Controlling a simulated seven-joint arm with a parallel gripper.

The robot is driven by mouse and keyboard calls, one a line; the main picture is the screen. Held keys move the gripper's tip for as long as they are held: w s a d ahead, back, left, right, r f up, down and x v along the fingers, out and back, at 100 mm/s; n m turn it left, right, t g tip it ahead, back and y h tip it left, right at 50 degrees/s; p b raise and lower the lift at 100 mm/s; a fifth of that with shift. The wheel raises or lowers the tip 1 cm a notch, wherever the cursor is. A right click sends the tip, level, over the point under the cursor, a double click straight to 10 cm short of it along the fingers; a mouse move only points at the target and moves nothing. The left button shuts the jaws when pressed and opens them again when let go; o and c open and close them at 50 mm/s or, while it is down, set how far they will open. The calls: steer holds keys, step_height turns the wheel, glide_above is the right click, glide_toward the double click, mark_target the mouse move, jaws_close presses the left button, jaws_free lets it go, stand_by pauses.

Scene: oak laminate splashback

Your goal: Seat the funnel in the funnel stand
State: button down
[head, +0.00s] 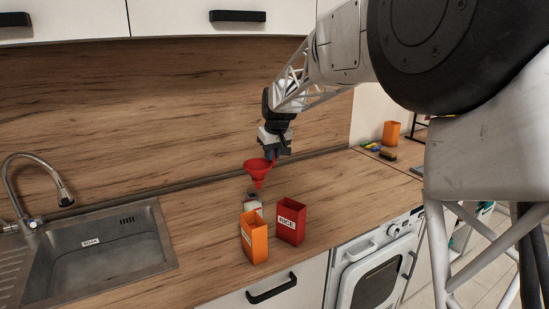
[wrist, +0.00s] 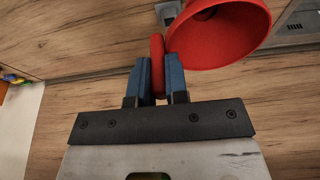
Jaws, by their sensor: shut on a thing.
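The red funnel (head: 256,172) is held above the counter, wide mouth up and spout down. In the wrist view the funnel (wrist: 222,42) shows its bowl at the upper right. My gripper (head: 272,156) is shut on the red tab at the funnel's side; in the wrist view the blue fingers (wrist: 158,80) pinch this tab. A small pale object (head: 252,203) stands on the counter below the spout, partly hidden behind an orange box. It may be the funnel stand, but its shape is not clear. The spout appears above it; contact cannot be told.
The orange box (head: 254,238) and a red box labelled RICE (head: 291,221) stand close in front. A sink (head: 100,250) with a tap (head: 40,180) is at left. An orange container (head: 391,133) and small items are at the far right. Counter right of the boxes is clear.

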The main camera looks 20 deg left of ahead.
steer(key=w+a+f, duration=0.3)
steer(key=w+a, duration=0.1)
steer(key=w, duration=0.3)
steer(key=w+a+f, duration=0.3)
steer(key=w+a, duration=0.1)
steer(key=w, duration=0.3)
steer(key=shift+w+f, duration=0.3)
steer(key=shift+f, duration=4.45)
stand_by(1.2)
steer(key=c, duration=1.1)
jaws_free()
steer(key=shift+o, duration=0.2)
